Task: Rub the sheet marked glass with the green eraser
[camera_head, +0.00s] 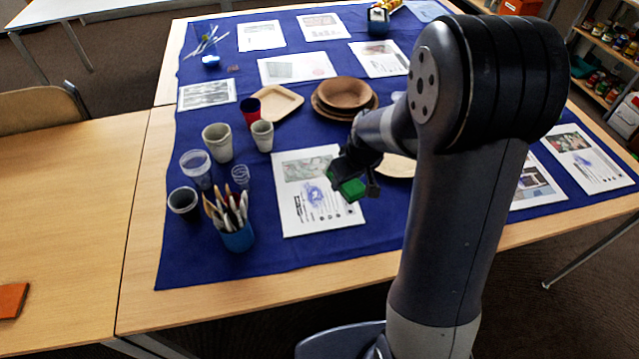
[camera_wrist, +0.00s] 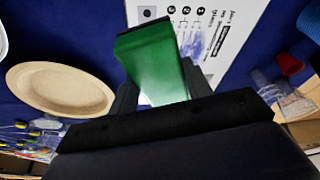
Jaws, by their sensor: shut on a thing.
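My gripper (camera_head: 352,182) is shut on the green eraser (camera_head: 350,189). In the wrist view the eraser (camera_wrist: 155,60) sits between the dark fingers. In the head view it appears over the right edge of a white sheet (camera_head: 290,207) with a picture at its top and a blue scribble in the middle. I cannot tell whether the eraser touches this sheet. The sheet also shows in the wrist view (camera_wrist: 228,20), behind the eraser. Another sheet (camera_head: 590,160) with a blue scribble lies at the far right.
Left of the near sheet stand a blue cup of brushes (camera_head: 236,237), a dark cup (camera_head: 184,203) and clear cups (camera_head: 196,167). Pale cups (camera_head: 217,142), brown plates (camera_head: 345,93) and several sheets lie farther back. Some blue cloth (camera_head: 300,254) in front is bare.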

